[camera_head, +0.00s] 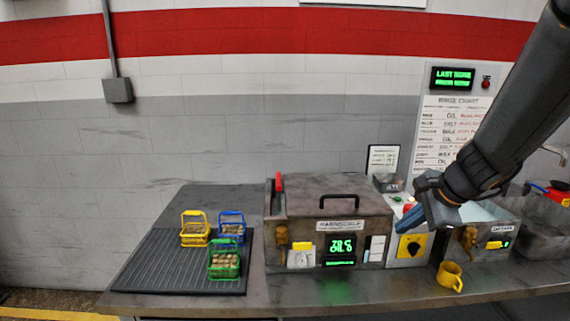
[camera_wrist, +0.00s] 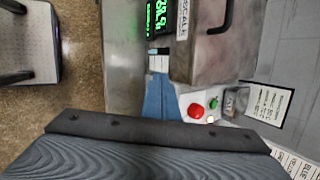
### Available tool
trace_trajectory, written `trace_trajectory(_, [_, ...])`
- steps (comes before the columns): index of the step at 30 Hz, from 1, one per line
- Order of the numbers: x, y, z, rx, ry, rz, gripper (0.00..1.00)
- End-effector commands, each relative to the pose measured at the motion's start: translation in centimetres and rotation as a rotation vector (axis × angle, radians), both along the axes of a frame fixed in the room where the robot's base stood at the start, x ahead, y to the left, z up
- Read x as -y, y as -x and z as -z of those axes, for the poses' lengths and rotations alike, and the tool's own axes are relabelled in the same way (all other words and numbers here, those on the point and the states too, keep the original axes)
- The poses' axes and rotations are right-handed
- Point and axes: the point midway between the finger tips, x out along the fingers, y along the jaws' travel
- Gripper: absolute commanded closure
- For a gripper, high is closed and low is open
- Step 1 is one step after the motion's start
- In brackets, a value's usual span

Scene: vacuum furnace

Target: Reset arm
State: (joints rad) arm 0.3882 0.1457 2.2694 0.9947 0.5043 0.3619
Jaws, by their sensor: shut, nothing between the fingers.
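My arm reaches in from the upper right in the head view. My gripper (camera_head: 412,214), with blue fingers, points down and left just in front of the panel between the two machines. Its fingers are closed together and hold nothing. In the wrist view my gripper (camera_wrist: 158,100) shows as blue fingers beside the grey furnace box (camera_wrist: 215,45) and the white button panel. I cannot tell whether the fingertips touch anything. The furnace box (camera_head: 340,212) has a black top handle and a lit green display.
Yellow (camera_head: 195,241), blue (camera_head: 231,239) and green (camera_head: 223,274) baskets stand on a ribbed mat at left. A yellow mug (camera_head: 449,279) stands at the counter's front right. Red (camera_wrist: 196,110) and green (camera_wrist: 213,103) buttons sit by my fingers. A sink (camera_head: 542,240) is at far right.

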Motion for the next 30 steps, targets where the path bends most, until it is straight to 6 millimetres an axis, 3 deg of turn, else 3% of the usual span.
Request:
trace_trajectory(5, [-4.1,3.9,3.1,-0.058,0.166,-0.314,1.0])
trace_trajectory(9, [-7.4,8.6,6.1,-0.105,0.357,-0.701,1.0])
trace_trajectory(15, [-9.5,14.1,9.0,-0.131,0.593,-1.221,1.0])
trace_trajectory(21, [-9.9,16.1,10.0,-0.131,0.701,-1.47,1.0])
trace_trajectory(30, [-9.9,16.4,10.0,-0.131,0.712,-1.496,1.0])
